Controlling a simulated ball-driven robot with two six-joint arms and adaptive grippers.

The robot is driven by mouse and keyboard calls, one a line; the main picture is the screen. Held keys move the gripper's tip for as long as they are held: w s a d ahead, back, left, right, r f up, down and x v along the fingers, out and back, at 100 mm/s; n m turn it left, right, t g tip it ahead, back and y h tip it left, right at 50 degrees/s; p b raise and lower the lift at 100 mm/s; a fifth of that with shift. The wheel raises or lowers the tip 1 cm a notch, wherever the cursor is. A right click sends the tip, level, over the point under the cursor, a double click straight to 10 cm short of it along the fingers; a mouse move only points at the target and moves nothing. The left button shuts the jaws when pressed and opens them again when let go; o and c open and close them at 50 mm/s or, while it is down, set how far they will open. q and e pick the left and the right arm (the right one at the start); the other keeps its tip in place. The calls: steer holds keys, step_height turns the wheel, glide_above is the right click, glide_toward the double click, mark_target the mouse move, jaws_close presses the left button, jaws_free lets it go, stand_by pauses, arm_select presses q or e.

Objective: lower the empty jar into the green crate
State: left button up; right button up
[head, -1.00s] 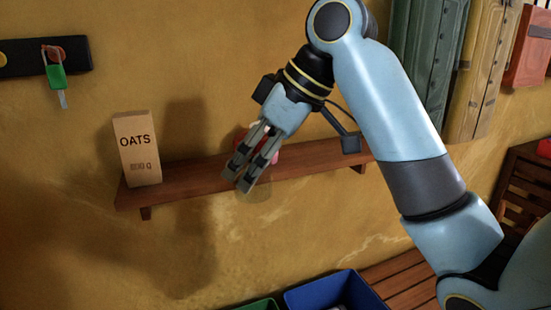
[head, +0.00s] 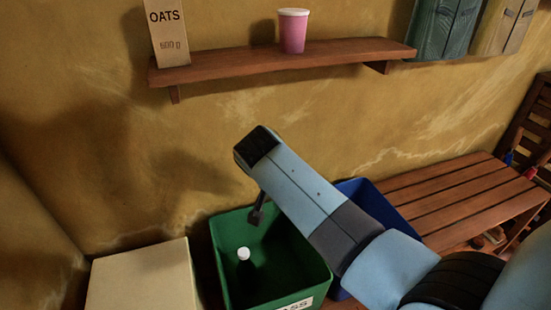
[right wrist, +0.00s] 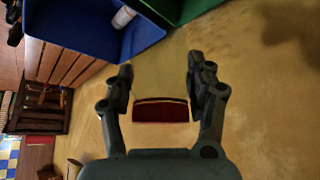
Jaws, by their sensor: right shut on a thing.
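My right gripper (right wrist: 161,78) is shut on the jar, its fingers on either side of it in the right wrist view. The jar shows there mainly as a dark red band (right wrist: 161,110), apparently its lid; its clear glass hardly stands out. The green crate (head: 310,278) stands open at the bottom middle of the head view, close below the end of that arm. A dark bottle with a white cap (head: 244,254) stands in it. The green crate also shows in the right wrist view (right wrist: 194,12). My left gripper is not in view.
The blue crate (head: 365,192) is right of the green one, partly behind my arm; a white thing (right wrist: 122,18) lies in it. A slatted bench (head: 460,195) stands further right. A pale box (head: 145,275) is at left. The shelf (head: 240,65) holds oats (head: 169,35) and a pink cup (head: 293,34).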

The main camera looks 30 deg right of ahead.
steer(key=shift+s+f, duration=0.15)
steer(key=shift+f, duration=0.65)
arm_select(q)
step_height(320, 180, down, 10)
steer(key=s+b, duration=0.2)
steer(key=b, duration=0.7)
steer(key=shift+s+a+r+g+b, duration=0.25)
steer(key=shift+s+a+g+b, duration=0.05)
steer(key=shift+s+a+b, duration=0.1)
arm_select(e)
step_height(320, 180, down, 10)
steer(key=shift+r+m, duration=0.25)
steer(key=shift+m, duration=0.05)
steer(key=shift+d, duration=0.1)
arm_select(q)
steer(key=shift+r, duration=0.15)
arm_select(e)
steer(key=shift+d, duration=0.25)
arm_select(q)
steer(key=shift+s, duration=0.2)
